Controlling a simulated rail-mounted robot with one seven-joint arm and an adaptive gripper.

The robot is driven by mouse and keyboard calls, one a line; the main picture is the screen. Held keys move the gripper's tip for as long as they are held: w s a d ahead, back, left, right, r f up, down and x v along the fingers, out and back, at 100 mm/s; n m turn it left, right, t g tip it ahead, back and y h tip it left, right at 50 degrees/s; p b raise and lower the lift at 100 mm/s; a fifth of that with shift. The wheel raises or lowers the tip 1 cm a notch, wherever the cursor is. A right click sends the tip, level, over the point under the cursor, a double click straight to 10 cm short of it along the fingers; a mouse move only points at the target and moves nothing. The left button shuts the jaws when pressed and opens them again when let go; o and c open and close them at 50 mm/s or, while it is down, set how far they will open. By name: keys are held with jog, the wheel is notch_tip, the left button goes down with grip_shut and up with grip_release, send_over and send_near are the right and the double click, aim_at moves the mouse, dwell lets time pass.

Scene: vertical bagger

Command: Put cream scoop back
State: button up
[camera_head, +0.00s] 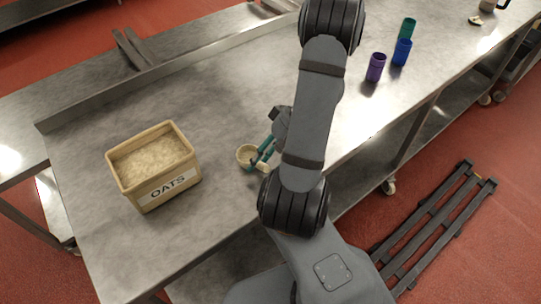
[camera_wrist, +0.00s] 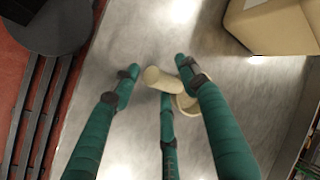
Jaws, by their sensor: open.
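The cream scoop (camera_head: 247,154) lies on the metal table, right of the oats bin. In the wrist view its short handle (camera_wrist: 158,78) points up and left, and its bowl (camera_wrist: 189,108) is partly hidden by a finger. My gripper (camera_head: 261,153) is down at the scoop with its green fingers spread. In the wrist view the three fingers of my gripper (camera_wrist: 157,76) stand around the handle, and it is not gripped. The cream bin marked OATS (camera_head: 138,194) holds pale oats; its corner shows at the upper right of the wrist view (camera_wrist: 246,32).
A purple cup (camera_head: 375,68), a blue cup (camera_head: 402,52) and a green cup (camera_head: 408,28) stand at the table's far right. A raised edge (camera_head: 140,83) runs along the back. A dark pallet (camera_head: 435,228) lies on the red floor. The tabletop around the scoop is clear.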

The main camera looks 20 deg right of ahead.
jog(key=v, duration=1.2)
